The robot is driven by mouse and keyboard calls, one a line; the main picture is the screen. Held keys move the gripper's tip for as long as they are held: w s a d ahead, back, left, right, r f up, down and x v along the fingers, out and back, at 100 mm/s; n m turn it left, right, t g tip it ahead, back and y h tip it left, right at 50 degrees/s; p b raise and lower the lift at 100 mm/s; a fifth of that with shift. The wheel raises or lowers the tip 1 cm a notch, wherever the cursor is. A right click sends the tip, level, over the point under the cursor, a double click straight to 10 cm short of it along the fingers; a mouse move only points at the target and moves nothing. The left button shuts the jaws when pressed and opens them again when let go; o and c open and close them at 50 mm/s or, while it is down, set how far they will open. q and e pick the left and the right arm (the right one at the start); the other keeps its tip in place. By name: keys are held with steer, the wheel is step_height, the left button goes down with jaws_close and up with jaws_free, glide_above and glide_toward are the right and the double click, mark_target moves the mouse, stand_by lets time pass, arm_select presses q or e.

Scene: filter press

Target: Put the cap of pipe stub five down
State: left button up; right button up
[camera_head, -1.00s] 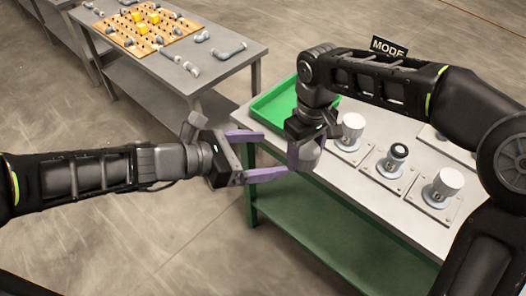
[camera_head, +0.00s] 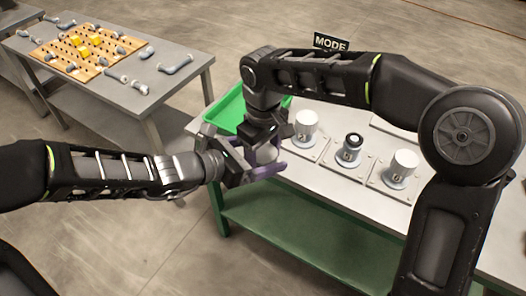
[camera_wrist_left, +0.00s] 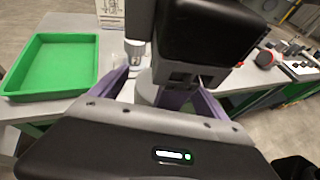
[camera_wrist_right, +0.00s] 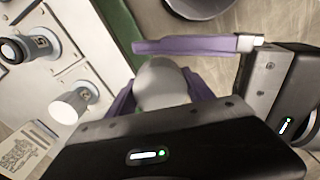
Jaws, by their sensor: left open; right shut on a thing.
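My right gripper (camera_head: 264,148) is shut on a pale round cap (camera_wrist_right: 160,84), held in the air at the bench's front left, near the green tray. My left gripper (camera_wrist_left: 160,92) is open, with its purple fingers on either side of the cap. The cap also shows between them in the left wrist view (camera_wrist_left: 147,88); I cannot tell whether they touch it. On the bench, the middle pipe stub (camera_head: 351,146) is bare, with a dark ring on top. The stubs left (camera_head: 306,125) and right (camera_head: 402,163) of it wear white caps.
The green tray (camera_head: 226,110) looks empty and lies at the left end of the bench (camera_head: 325,185). A MODE sign (camera_head: 331,43) stands behind. A separate table (camera_head: 150,75) at the left holds a pegboard (camera_head: 58,58), yellow blocks and grey pipe pieces.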

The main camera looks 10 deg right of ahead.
mark_target(263, 152)
arm_select(q)
steer(key=shift+d, duration=0.15)
steer(key=c, duration=1.4)
steer(key=shift+c, duration=0.2)
arm_select(e)
steer(key=o, duration=1.3)
steer(key=shift+o, duration=0.2)
step_height(263, 152, up, 8)
steer(key=shift+f, duration=0.25)
